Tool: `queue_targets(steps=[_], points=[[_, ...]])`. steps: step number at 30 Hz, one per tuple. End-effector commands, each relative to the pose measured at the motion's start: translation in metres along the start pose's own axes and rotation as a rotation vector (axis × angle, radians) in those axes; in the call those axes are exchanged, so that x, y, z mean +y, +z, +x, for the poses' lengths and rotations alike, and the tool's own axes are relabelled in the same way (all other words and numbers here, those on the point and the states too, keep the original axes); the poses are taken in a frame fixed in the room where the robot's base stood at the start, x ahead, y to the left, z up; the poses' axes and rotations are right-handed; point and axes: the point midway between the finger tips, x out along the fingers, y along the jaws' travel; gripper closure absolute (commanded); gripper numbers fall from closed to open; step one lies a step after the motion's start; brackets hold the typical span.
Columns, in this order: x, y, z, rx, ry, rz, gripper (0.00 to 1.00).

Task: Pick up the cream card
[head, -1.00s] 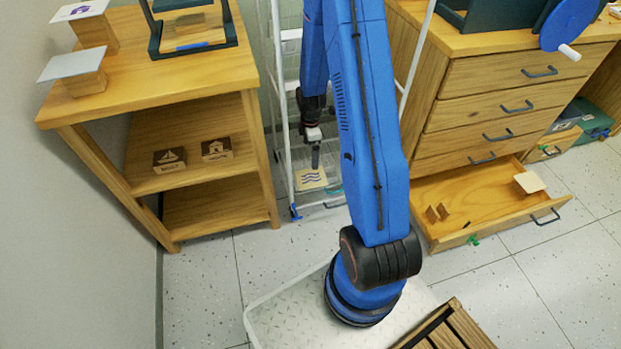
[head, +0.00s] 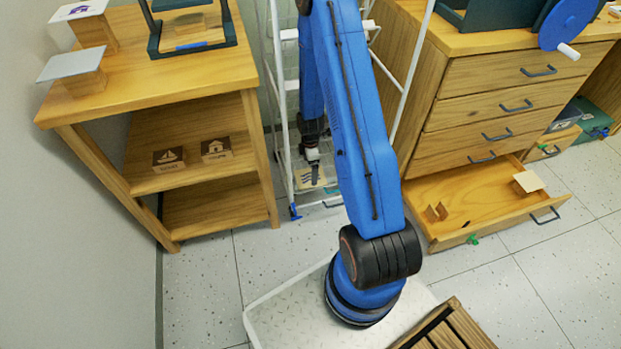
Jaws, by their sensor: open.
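A cream card with dark wavy lines (head: 303,181) lies low in the white wire rack, between the shelf unit and the drawer cabinet. My gripper (head: 315,177) points down over it, and its dark fingers hide part of the card. The fingers are open. I cannot tell whether they touch the card. A second, plain cream card (head: 528,181) rests on a small wooden block in the open drawer (head: 480,197), far from my gripper.
The white rack's rails (head: 280,110) stand close around my gripper. The wooden shelf (head: 205,125) on the left holds a boat block (head: 168,160) and a house block (head: 215,149). The open drawer juts out at right. Floor in front of the shelf is clear.

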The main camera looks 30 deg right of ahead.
Motion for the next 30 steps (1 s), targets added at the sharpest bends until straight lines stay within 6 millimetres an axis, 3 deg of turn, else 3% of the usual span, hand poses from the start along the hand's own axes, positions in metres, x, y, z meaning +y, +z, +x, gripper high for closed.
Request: queue_targets(steps=[9,20,25,30], points=[[0.002,0.002,0.037,0.000,-0.001,0.000,0.00],[0.002,0.002,0.043,0.000,0.000,0.000,0.00],[0.002,0.002,0.043,0.000,0.000,0.000,0.36],[0.002,0.002,0.043,0.000,0.000,0.000,0.36]])
